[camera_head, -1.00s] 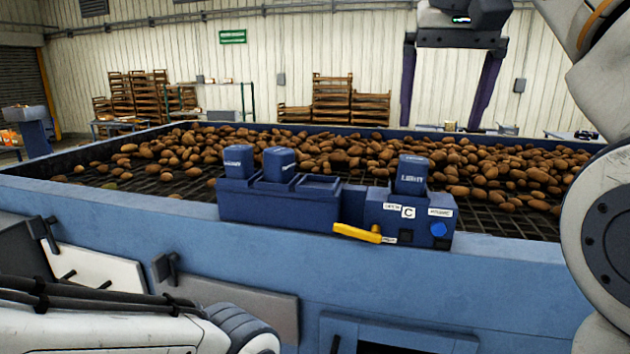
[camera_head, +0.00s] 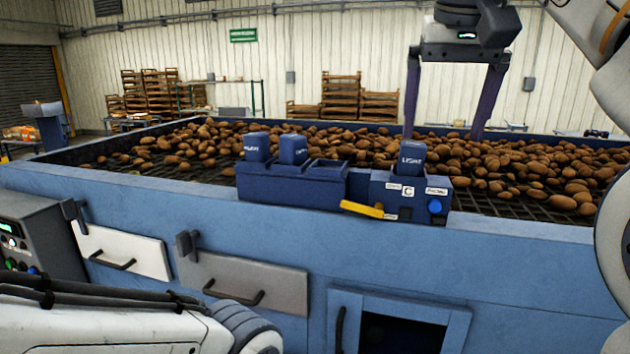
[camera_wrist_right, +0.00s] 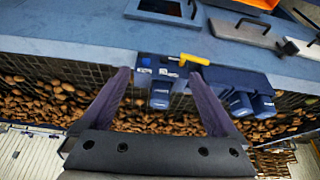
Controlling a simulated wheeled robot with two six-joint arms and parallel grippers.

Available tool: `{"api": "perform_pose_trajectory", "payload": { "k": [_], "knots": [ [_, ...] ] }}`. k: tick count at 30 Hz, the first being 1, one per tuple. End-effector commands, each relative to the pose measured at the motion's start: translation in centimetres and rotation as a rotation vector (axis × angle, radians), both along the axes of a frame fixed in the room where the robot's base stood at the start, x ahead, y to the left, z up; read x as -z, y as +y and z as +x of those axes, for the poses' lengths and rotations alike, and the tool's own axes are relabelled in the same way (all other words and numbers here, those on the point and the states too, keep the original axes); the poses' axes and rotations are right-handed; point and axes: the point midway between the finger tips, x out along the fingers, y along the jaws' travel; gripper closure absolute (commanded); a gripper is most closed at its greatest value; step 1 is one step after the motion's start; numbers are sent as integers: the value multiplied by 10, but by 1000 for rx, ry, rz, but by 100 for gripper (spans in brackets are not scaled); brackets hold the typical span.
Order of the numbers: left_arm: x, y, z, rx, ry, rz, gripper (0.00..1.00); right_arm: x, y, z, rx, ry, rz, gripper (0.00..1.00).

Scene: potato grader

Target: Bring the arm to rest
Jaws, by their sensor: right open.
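My right gripper (camera_head: 443,136) hangs fingers down at the upper right of the head view, open with nothing between its two dark fingers. Behind the light block in the picture, it appears over the potato bed. In the right wrist view its fingers (camera_wrist_right: 160,75) are spread apart, with the control box (camera_wrist_right: 150,72) showing beyond and between them. The right arm's white links run along the right edge of the head view. My left arm's white link (camera_head: 110,330) crosses the lower left; the left gripper is outside the picture.
The blue grader wall (camera_head: 130,205) spans the front. On its rim stand a rack (camera_head: 290,180) with two blue blocks, and a control box (camera_head: 405,200) with a block marked LIGHT (camera_head: 410,160) and a yellow lever (camera_head: 362,209). Potatoes (camera_head: 330,148) cover the grate. Drawers (camera_head: 240,283) line the front.

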Motion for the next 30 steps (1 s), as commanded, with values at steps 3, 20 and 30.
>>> {"api": "perform_pose_trajectory", "payload": {
  "k": [3,20,30],
  "knots": [
    [6,0,0,0,0,0,50,16,8,2,-36,14,-2,6],
    [60,0,0,-3,0,0,50,198,92,-13,-400,148,-5,6],
    [104,0,0,-5,0,0,50,376,133,-92,-670,266,10,6]
  ]
}}
